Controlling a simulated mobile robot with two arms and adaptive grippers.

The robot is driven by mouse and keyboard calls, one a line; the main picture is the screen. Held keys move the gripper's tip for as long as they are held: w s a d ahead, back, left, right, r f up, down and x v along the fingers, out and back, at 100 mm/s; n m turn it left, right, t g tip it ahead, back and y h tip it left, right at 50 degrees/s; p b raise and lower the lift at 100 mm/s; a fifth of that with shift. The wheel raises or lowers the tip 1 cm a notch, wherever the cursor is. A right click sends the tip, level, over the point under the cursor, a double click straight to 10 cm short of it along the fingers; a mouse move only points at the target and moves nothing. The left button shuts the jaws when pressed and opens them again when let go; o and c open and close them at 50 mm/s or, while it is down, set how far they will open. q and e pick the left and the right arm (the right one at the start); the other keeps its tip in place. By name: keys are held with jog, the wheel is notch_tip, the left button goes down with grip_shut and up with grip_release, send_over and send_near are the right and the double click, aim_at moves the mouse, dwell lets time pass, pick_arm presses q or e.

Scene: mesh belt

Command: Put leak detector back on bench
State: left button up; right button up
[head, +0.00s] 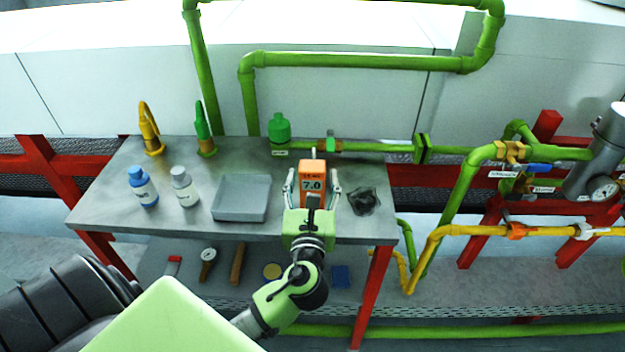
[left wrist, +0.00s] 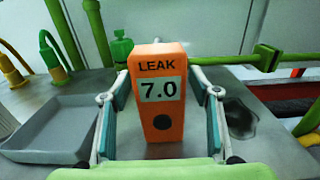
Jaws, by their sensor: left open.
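The leak detector (head: 312,172) is an orange box with a display reading 7.0, standing upright on the grey bench (head: 110,208). In the left wrist view the detector (left wrist: 158,62) shows the word LEAK above the display and a dark round spot below. My left gripper (head: 313,186) is open, with one finger on each side of the detector. In the left wrist view the fingers (left wrist: 160,112) flank it, and small gaps seem to show beside its upper part. My right gripper is not in view.
A grey tray (head: 241,213) stands left of the detector, a dark stain (head: 364,201) right of it. A blue-capped bottle (head: 143,187) and a white bottle (head: 184,187) stand farther left. Green pipes (head: 360,147) run behind. Tools lie on the lower shelf (head: 190,290).

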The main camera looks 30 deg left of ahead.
pick_arm(q)
jog(key=b+v, duration=0.1)
jog(key=v, duration=1.1)
jog(key=shift+b, duration=0.35)
